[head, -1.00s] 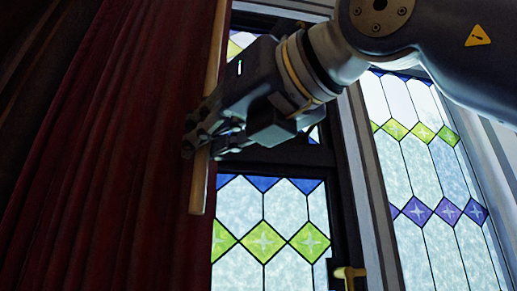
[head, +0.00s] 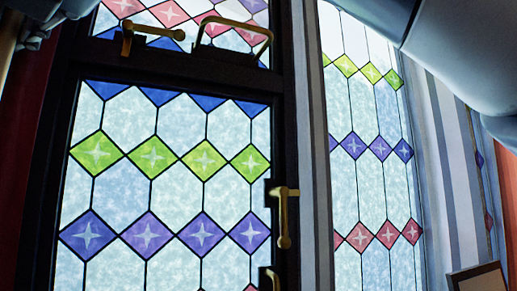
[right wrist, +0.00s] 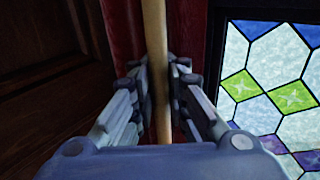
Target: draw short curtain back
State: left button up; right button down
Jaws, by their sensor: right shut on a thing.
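A dark red curtain (head: 32,110) shows as a narrow strip at the left edge of the head view. It also hangs behind the rod in the right wrist view (right wrist: 122,32). A wooden rod (right wrist: 156,55) runs down between the fingers of my right gripper (right wrist: 161,85), which is shut on it. In the head view only part of my right gripper (head: 38,30) and of the rod (head: 7,38) shows, at the upper left corner. My left gripper is not in view.
A dark-framed stained-glass window (head: 165,180) with brass handles (head: 284,215) fills the middle of the head view. A second patterned pane (head: 370,170) stands to its right. Dark wood panelling (right wrist: 45,80) is left of the curtain in the right wrist view.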

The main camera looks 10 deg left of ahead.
jog(key=c, duration=2)
grip_release()
jog(key=shift+s+f, duration=0.1)
jog(key=shift+f, duration=0.05)
jog(key=shift+o, duration=0.6)
jog(key=shift+s, duration=0.1)
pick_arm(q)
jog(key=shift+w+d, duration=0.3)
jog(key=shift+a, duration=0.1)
pick_arm(e)
jog(key=shift+d, duration=0.15)
jog(key=shift+d, duration=0.25)
jog(key=v, duration=1.1)
jog(key=shift+s, duration=0.2)
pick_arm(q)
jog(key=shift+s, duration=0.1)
